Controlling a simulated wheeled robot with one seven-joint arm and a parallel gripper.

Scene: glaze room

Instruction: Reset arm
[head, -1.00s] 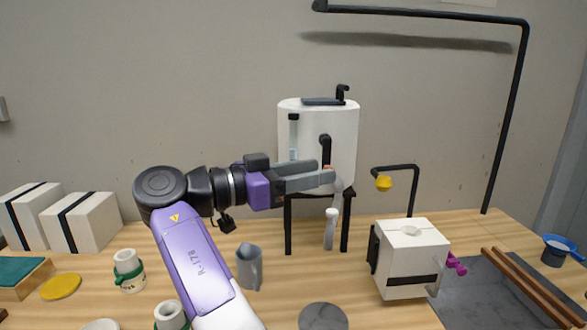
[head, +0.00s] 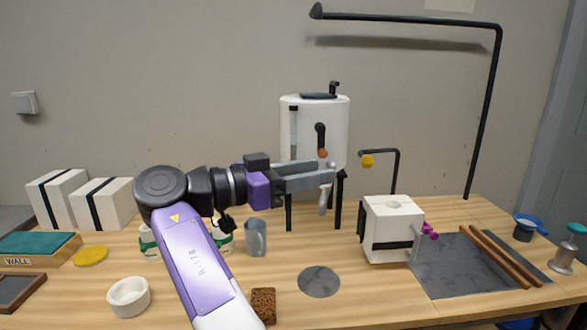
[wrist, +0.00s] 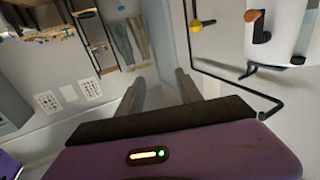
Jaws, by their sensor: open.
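My gripper (head: 332,172) is raised above the table in the head view, pointing right, with the arm bent at the elbow. It is in front of the lower part of the white water tank (head: 338,118) and hides part of it. In the wrist view, the two fingers of my gripper (wrist: 162,80) stand apart with nothing between them. The white tank also shows at the top right of the wrist view (wrist: 285,25).
On the wooden table are a grey mug (head: 256,240), a white bowl (head: 128,298), a brown sponge (head: 263,305), a round grey slab (head: 319,282) and a white block-shaped device (head: 390,225). A black pipe (head: 486,110) arches at the right. White boxes (head: 105,205) stand at the left.

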